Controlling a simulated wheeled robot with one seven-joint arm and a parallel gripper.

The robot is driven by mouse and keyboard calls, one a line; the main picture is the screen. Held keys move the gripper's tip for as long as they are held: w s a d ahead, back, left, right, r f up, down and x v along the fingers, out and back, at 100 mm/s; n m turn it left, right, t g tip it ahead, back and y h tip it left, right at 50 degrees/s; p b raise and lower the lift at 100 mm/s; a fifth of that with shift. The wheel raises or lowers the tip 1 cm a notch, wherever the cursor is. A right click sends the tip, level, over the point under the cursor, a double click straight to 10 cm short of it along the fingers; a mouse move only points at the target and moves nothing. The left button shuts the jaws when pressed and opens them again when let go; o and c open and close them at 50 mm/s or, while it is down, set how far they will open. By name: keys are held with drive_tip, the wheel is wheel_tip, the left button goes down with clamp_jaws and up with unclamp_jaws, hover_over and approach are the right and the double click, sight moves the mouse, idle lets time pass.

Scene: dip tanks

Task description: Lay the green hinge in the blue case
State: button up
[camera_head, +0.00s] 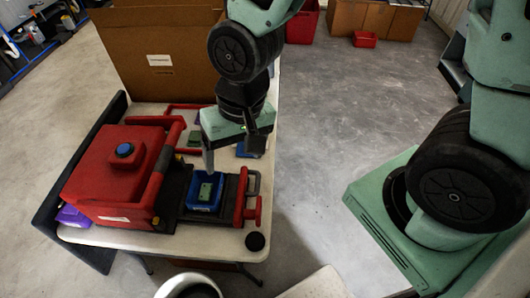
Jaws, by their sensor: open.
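A blue case (195,207) sits on the dark bed at the front of the red machine. A small green piece, which looks like the green hinge (206,190), lies in or on this case; I cannot tell how deep it sits. My gripper (230,156) hangs above and just behind the case, pointing down, with its fingers apart and nothing visible between them. Its left finger ends a little above the far side of the case in the picture. A second green piece (194,140) shows behind the gripper, and another blue item (246,152) is partly hidden by it.
The red machine (115,175) with a blue knob fills the left of the white table (215,247). A purple item (72,216) lies at its left edge. A red handle frame (241,195) stands right of the case. A tall cardboard box (155,55) stands behind.

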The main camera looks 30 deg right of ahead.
drive_tip(key=s+d+r+n+h, duration=0.1)
drive_tip(key=s+r+n, duration=0.6)
drive_tip(key=s, duration=0.1)
drive_tip(key=shift+s+d+r+n, duration=0.2)
drive_tip(key=shift+d+n, duration=0.1)
drive_tip(key=shift+n, duration=0.1)
